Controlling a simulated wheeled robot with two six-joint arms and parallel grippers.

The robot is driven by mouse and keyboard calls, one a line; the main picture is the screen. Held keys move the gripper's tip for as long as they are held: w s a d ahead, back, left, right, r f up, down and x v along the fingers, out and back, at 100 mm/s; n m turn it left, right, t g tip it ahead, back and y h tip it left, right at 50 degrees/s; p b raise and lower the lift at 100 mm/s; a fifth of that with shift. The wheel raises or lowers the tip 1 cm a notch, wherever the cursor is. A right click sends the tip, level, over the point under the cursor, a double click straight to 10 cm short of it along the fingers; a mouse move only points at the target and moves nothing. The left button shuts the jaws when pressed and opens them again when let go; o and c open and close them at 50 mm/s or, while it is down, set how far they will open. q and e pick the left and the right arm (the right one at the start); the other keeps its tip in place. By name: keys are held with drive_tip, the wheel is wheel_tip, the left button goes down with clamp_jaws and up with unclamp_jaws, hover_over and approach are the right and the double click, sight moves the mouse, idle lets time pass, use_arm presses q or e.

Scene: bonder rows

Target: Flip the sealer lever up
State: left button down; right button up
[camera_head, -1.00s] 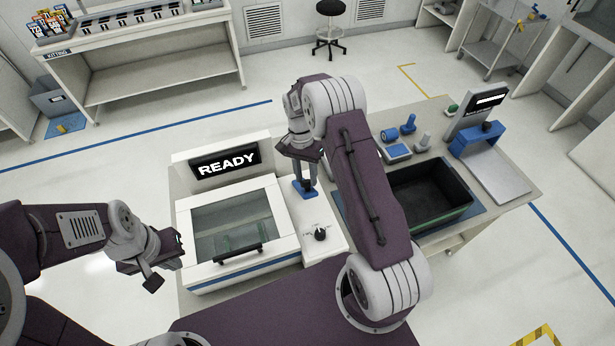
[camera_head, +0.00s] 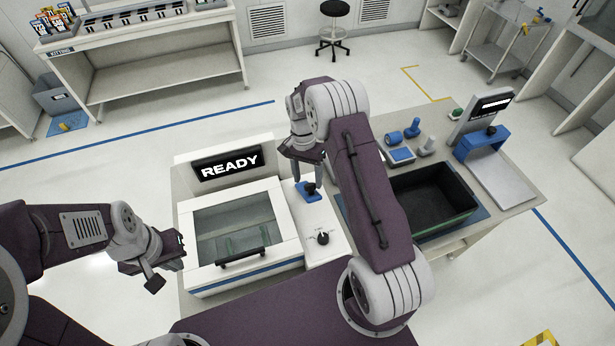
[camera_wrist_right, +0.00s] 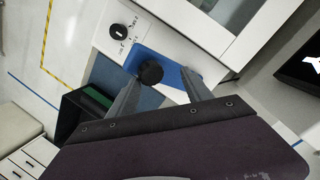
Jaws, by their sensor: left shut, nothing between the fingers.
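The sealer (camera_head: 280,220) is a white machine with a glass-topped lid and a READY screen (camera_head: 229,164). Its lever has a black knob (camera_head: 310,189) on a blue base (camera_head: 313,197); in the right wrist view the knob (camera_wrist_right: 150,72) stands over the blue base (camera_wrist_right: 178,73). My right gripper (camera_head: 307,176) is above the lever, fingers apart. In the wrist view the knob shows between the fingertips, nearer the left finger, with no grip on it. I cannot tell the lever's exact tilt. My left gripper (camera_head: 170,262) is shut and empty, left of the sealer.
A black dial (camera_head: 323,239) sits on the sealer in front of the lever. A dark bin (camera_head: 440,222) lies right of my right arm. Blue and white items (camera_head: 401,154) and a label station (camera_head: 484,120) are behind it. The sealer's lid handle (camera_head: 241,258) faces me.

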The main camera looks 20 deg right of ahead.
idle(0.6)
drive_tip(key=b+v, duration=0.3)
drive_tip(key=v, duration=0.6)
